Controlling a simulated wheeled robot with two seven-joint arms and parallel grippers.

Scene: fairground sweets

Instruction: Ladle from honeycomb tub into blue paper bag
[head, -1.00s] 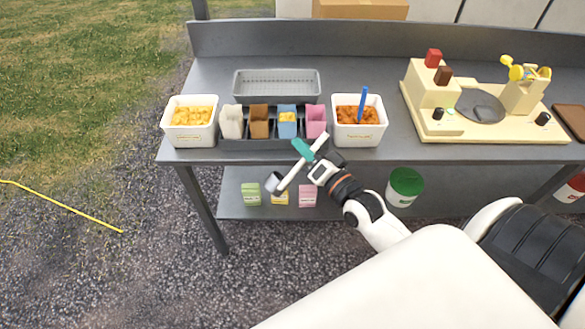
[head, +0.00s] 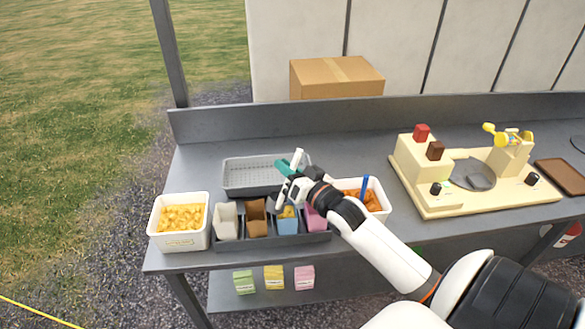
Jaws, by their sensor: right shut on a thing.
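The blue paper bag (head: 288,227) stands open in the dark rack, with yellow pieces showing at its mouth. A white tub (head: 180,240) of yellow chunks stands at the table's left; its label is too small to read. My right gripper (head: 291,183) is shut on the ladle (head: 285,167), whose teal part and a pale part show. The gripper is above and just behind the blue bag. The ladle's cup is mostly hidden or too small to make out. My left gripper is not in view.
White (head: 226,222), brown (head: 256,218) and pink (head: 314,219) bags share the rack (head: 262,241). A second white tub (head: 375,206) with orange pieces and a blue handle is partly behind my arm. A grey tray (head: 245,177) lies behind; a cream machine (head: 430,195) stands right.

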